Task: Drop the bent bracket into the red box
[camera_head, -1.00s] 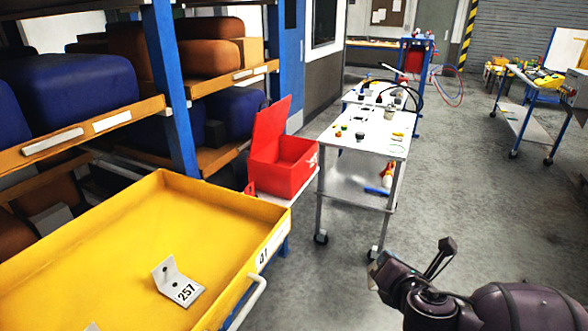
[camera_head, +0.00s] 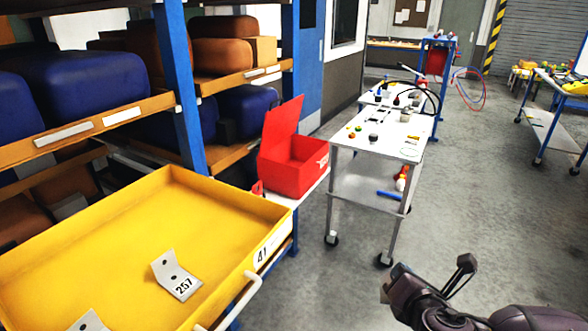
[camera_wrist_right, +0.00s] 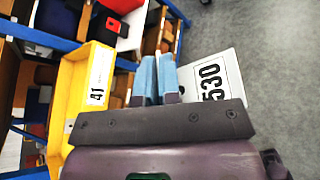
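A pale bent bracket (camera_head: 177,275) marked 257, with holes, lies in the yellow tray (camera_head: 215,188) in the head view. A second pale piece with a hole (camera_head: 90,322) is cut off at the bottom edge. The red box (camera_head: 290,178) stands beyond the tray with its lid raised. My right gripper (camera_head: 392,284) is at the lower right, out over the floor, to the right of the tray. My left gripper is out of view.
The red box stands on a white ledge (camera_head: 316,184) beside a shelf rack (camera_head: 180,95) of padded bins. A wheeled cart (camera_head: 400,148) with small parts stands to its right.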

